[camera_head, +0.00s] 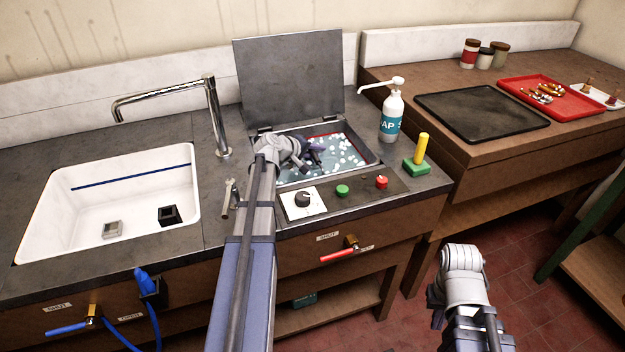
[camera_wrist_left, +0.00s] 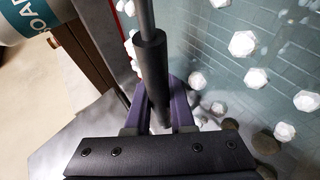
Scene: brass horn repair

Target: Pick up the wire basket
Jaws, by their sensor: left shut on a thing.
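My left gripper (camera_head: 318,150) reaches over the open tank in the counter. In the left wrist view its purple fingers (camera_wrist_left: 158,105) are shut on a thick black grip (camera_wrist_left: 152,62) on a grey rod, which looks like the wire basket's handle. The basket's mesh cannot be made out, and my arm and gripper cover part of the tank. The tank (camera_head: 372,158) holds bluish liquid with many pale lumps, which also show in the left wrist view. My right arm's wrist (camera_head: 462,268) is low at the right, in front of the counter. Its fingers cannot be made out.
The tank's lid (camera_head: 290,78) stands open behind it. A soap bottle (camera_head: 391,115) and a green block with a yellow peg (camera_head: 417,163) stand to its right. A white sink (camera_head: 65,215) and tap (camera_head: 215,115) are left. A black tray (camera_head: 480,113) lies farther right.

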